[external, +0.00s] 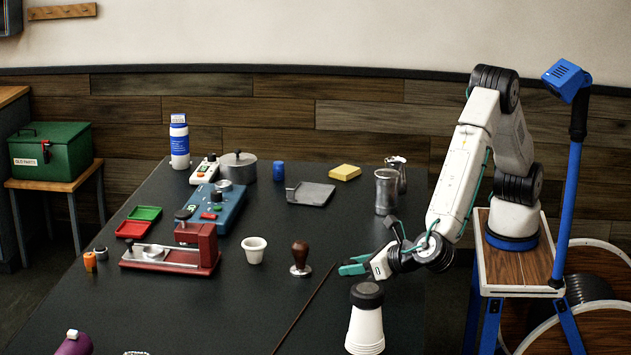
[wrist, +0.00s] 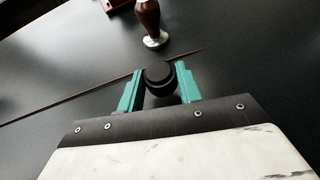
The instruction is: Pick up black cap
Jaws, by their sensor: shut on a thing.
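The black cap (wrist: 160,75) is a round, dark piece between the two teal fingers of my gripper (wrist: 158,84) in the wrist view. The fingers touch it on both sides, so my gripper is shut on it. Its lower part is dark and hard to make out. In the external view my gripper (external: 353,267) is low over the table's right part, pointing left. The cap cannot be told apart from the dark tabletop there, nor can I tell whether it still touches the table.
A white canister with a black top (external: 365,325) stands close in front of my gripper. A tamper (external: 300,262) stands to its left, and a thin dark rod (external: 305,308) lies nearby. A metal cup (external: 386,192) stands behind. The table's front left middle is clear.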

